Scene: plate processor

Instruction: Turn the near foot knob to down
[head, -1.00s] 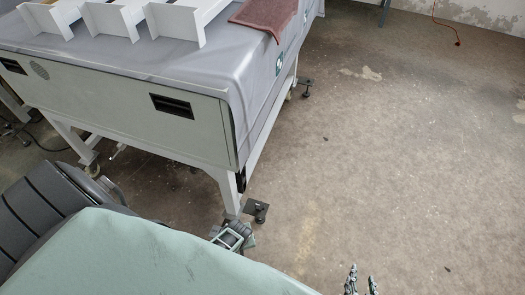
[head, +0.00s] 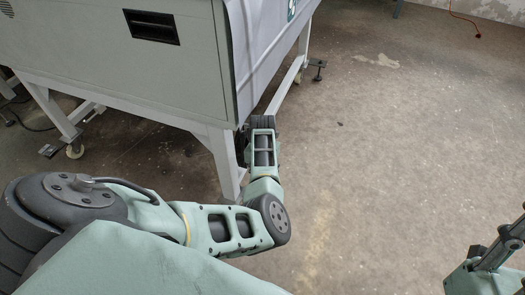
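The near foot and its knob, at the bottom of the machine's near corner leg (head: 224,160), are hidden behind my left arm. The arm reaches in from the left, bends beside this leg and points away along the machine's side. My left gripper is not visible; the arm's far end shows only a dark ringed wrist section at the machine's lower edge. A mint and dark grey part of my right arm shows at the lower right edge. Its fingertips cannot be made out, so whether that gripper is open is unclear.
The grey plate processor (head: 185,75) stands on a white frame. Another foot (head: 318,70) shows farther along its right side. A castor (head: 75,152) and a foot plate (head: 50,151) are at the left leg. The concrete floor (head: 400,150) to the right is mostly clear.

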